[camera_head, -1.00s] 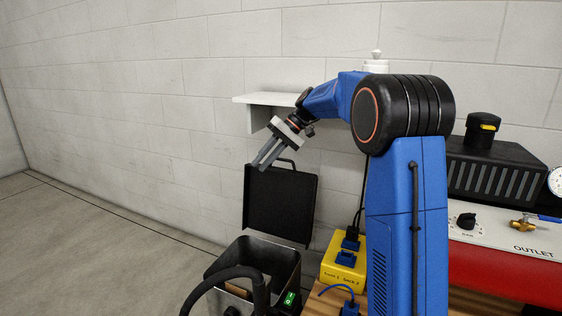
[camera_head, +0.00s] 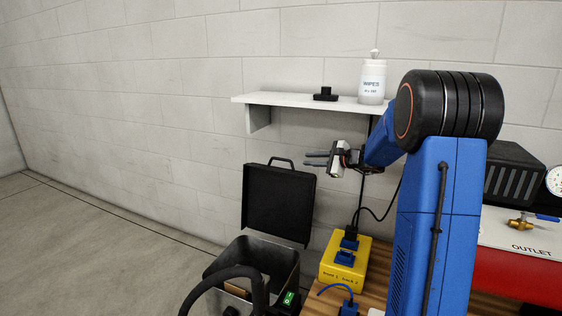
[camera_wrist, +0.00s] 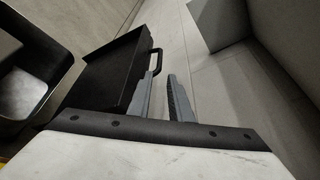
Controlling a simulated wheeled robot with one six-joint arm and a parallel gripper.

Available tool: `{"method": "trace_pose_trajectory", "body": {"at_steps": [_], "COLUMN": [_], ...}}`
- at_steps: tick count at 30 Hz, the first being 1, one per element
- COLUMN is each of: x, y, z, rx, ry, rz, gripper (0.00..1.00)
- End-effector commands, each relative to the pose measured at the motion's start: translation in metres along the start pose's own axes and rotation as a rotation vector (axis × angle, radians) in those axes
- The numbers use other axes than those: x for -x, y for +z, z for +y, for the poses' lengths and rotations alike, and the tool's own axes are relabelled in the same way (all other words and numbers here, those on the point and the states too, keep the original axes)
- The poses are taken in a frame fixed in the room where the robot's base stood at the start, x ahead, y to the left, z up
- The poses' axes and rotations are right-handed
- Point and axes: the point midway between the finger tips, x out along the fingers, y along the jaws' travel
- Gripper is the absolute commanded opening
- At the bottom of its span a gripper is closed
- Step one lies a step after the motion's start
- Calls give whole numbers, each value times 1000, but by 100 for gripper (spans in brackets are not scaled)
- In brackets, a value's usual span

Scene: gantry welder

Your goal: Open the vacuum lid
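The black vacuum lid (camera_head: 278,205) stands upright and open at the back of the vacuum's box-shaped body (camera_head: 287,266). Its handle (camera_head: 282,160) is on the top edge. The wrist view also shows the lid (camera_wrist: 103,72), its handle (camera_wrist: 156,61) and part of the open body (camera_wrist: 30,85). My gripper (camera_head: 309,159) is just right of the handle, pointing left, with a gap between its two fingers. In the wrist view the gripper (camera_wrist: 161,76) is empty, and the handle lies near the left fingertip; I cannot tell whether they touch.
A white shelf (camera_head: 290,99) with a black object (camera_head: 325,94) and a wipes bottle (camera_head: 372,82) is above my gripper. A yellow power box (camera_head: 343,268) with blue plugs sits right of the vacuum. A black hose (camera_head: 215,281) curves in front. The floor at left is clear.

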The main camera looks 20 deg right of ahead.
Motion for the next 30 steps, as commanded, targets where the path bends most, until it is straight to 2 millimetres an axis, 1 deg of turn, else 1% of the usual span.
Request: {"method": "trace_pose_trajectory", "body": {"at_steps": [21,27,30], "x": [-124,-151,-159], "y": [2,2,1], "z": [1,1,1], "rx": [4,5,4], "ry": [4,4,4], "rz": [-3,-3,-2], "gripper": [18,18,18]}}
